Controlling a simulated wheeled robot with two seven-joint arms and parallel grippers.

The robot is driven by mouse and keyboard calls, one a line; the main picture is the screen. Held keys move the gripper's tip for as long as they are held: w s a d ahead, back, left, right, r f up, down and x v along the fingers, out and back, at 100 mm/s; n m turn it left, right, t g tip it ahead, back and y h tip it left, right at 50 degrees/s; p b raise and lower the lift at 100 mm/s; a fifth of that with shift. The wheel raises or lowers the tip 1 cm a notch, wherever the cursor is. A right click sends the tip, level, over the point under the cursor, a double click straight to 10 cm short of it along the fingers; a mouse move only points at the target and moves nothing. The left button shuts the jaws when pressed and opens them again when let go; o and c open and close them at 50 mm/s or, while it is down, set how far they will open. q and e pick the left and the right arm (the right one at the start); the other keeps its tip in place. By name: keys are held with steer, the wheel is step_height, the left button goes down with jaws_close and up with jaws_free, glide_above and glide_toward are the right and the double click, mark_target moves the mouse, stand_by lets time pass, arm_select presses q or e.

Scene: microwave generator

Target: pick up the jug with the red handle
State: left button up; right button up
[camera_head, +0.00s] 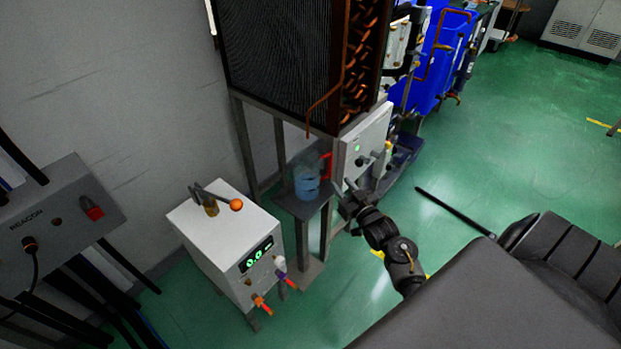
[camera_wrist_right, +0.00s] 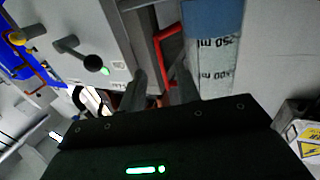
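The jug (camera_head: 306,181) is clear with blue liquid and stands upright on a small dark stand (camera_head: 298,206). Its red handle (camera_head: 327,166) faces right, toward my right gripper (camera_head: 343,190). In the right wrist view the jug (camera_wrist_right: 213,55) shows volume marks, and its red handle (camera_wrist_right: 168,45) lies just ahead of the fingertips. My right gripper (camera_wrist_right: 160,75) is open with nothing between its fingers. It appears apart from the handle, though the exact gap is hard to tell. My left gripper is not in view.
A white box with a green display (camera_head: 228,250) stands left of the stand. A white control box (camera_head: 365,145) with black knobs is close behind my right gripper. A copper pipe (camera_head: 322,98) hangs above the jug. Green floor (camera_head: 500,150) is open at the right.

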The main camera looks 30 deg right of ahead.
mark_target(331, 171)
steer(key=shift+w+d, duration=0.25)
steer(key=shift+w, duration=1.55)
steer(key=shift+w+d, duration=0.2)
steer(key=shift+w, duration=1.55)
jaws_close()
